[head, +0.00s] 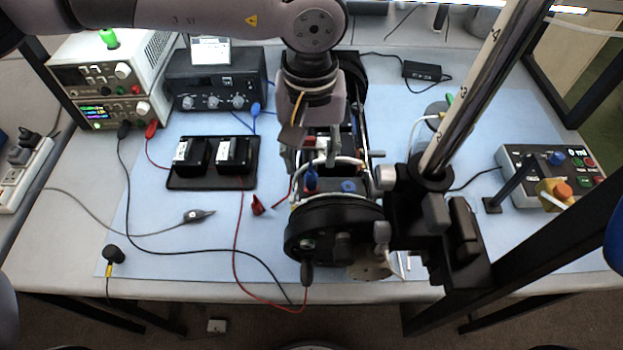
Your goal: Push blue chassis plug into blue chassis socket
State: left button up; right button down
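The chassis (334,218) is a black, round-ended frame in the middle of the bench, with several wires and small parts inside. The two look apart. My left gripper (306,158) points down over the chassis, just above the upright blue piece. Its fingertips are partly lost among the wires, so contact and opening are unclear. My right gripper is not in view.
A black stand with a slanted metal pole (478,95) is close on the right of the chassis. Power supplies (108,85) and a black battery holder (212,163) are on the left. A control box (548,175) is at the right. Loose leads cross the blue mat.

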aim_at(312, 172)
pick_arm(q)
notch_tip(312, 172, down, 6)
jog(key=b, duration=0.4)
jog(key=shift+d+r, duration=0.1)
jog(key=shift+r, duration=0.1)
jog(key=shift+f+b, duration=0.35)
jog(key=shift+r, duration=0.1)
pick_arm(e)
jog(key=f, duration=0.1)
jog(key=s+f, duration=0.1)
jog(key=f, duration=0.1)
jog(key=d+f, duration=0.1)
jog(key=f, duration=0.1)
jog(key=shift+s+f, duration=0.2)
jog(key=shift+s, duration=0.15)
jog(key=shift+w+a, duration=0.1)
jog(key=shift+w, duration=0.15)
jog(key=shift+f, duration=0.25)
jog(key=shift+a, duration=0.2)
pick_arm(q)
jog(key=shift+b, duration=0.55)
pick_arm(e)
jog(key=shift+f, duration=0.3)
